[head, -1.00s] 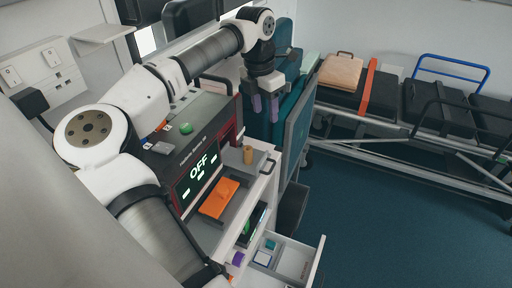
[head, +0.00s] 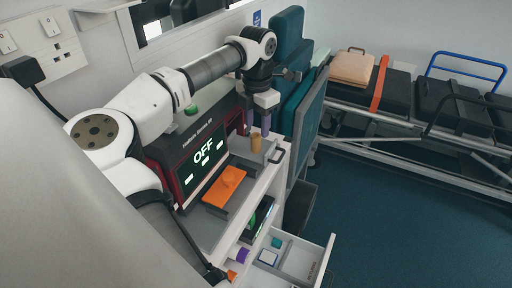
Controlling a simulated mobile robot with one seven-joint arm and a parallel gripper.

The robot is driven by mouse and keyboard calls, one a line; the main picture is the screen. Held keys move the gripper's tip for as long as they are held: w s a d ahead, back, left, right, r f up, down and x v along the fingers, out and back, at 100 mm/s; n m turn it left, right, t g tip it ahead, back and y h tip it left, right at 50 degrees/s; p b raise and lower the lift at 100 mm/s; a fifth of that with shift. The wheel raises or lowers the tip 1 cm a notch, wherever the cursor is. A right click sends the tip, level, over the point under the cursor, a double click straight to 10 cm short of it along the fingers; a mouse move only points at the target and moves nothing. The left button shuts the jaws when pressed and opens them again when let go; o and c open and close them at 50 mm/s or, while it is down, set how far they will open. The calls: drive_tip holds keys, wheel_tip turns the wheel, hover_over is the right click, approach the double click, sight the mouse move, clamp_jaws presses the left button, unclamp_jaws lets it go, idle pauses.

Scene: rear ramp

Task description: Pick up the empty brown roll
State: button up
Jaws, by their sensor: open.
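The brown roll (head: 256,143) stands upright on the grey counter near its right end. My gripper (head: 257,130) points down, with its two purple fingers apart. The fingertips are just above or around the top of the roll; I cannot tell whether either finger touches it. The inside of the roll is hidden from this angle.
A monitor reading OFF (head: 204,155) stands left of the roll. An orange item (head: 224,186) lies on the counter in front. A metal handle (head: 277,154) is at the right edge. An open drawer (head: 300,262) juts out below. A teal seat (head: 290,95) stands behind.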

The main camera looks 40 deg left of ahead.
sight(256, 135)
drive_tip(key=f+b, duration=0.1)
drive_tip(key=f, duration=0.1)
drive_tip(key=f+b, duration=0.1)
drive_tip(key=f, duration=0.1)
drive_tip(key=shift+s+d+f+b, duration=0.1)
drive_tip(key=shift+s+f+b, duration=0.1)
drive_tip(key=shift+f+b, duration=0.1)
drive_tip(key=shift+r, duration=0.15)
drive_tip(key=c, duration=1)
drive_tip(key=shift+r, duration=0.1)
